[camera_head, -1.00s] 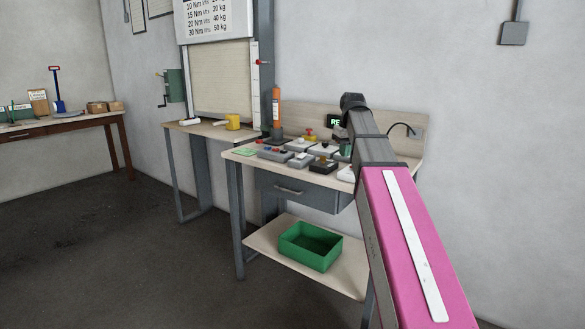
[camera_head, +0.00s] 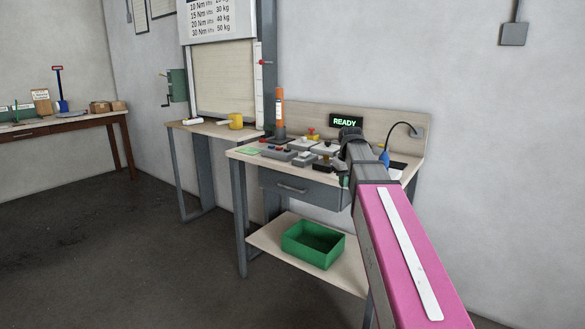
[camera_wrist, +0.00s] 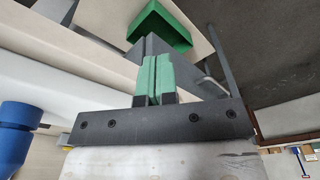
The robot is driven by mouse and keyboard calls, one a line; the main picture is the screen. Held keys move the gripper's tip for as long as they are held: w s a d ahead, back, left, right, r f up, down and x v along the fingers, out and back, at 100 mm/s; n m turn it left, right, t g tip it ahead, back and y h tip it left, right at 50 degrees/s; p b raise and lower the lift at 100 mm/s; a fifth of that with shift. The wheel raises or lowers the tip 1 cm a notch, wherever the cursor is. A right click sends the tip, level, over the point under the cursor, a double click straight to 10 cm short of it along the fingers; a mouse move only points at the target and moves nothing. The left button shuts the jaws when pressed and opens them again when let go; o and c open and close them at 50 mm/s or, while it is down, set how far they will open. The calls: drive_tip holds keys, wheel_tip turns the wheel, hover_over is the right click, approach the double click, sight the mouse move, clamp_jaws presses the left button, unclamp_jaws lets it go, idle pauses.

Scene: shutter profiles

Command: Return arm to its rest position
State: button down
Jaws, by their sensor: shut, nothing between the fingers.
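My arm, pink with a white strip, reaches in from the lower right of the head view. Its grey end lies in front of the right part of the workbench (camera_head: 245,153). My gripper (camera_wrist: 157,62) shows in the wrist view with its two green finger pads together and nothing between them. In the head view the fingers are mostly hidden by the arm's end. The wrist view also shows the green bin (camera_wrist: 160,25) beyond the fingertips and a blue object (camera_wrist: 17,130) at the left.
Control boxes (camera_head: 305,158) with buttons crowd the bench top, beside an orange tube (camera_head: 279,108). A display (camera_head: 345,121) reads READY at the back. A lamp (camera_head: 405,126) stands right. The green bin (camera_head: 297,246) is on the lower shelf. Open floor (camera_head: 120,250) lies left.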

drive_tip(key=s+f+m, duration=0.1)
drive_tip(key=s+f, duration=0.5)
drive_tip(key=f, duration=0.4)
drive_tip(key=s+f+m, duration=0.1)
drive_tip(key=s+f, duration=0.6)
drive_tip(key=f, duration=0.4)
drive_tip(key=s+f+m+g, duration=0.1)
drive_tip(key=s+f, duration=0.5)
drive_tip(key=f, duration=0.5)
drive_tip(key=shift+s+f+m+h, duration=0.2)
drive_tip(key=shift+m+h, duration=0.1)
drive_tip(key=shift+m, duration=0.1)
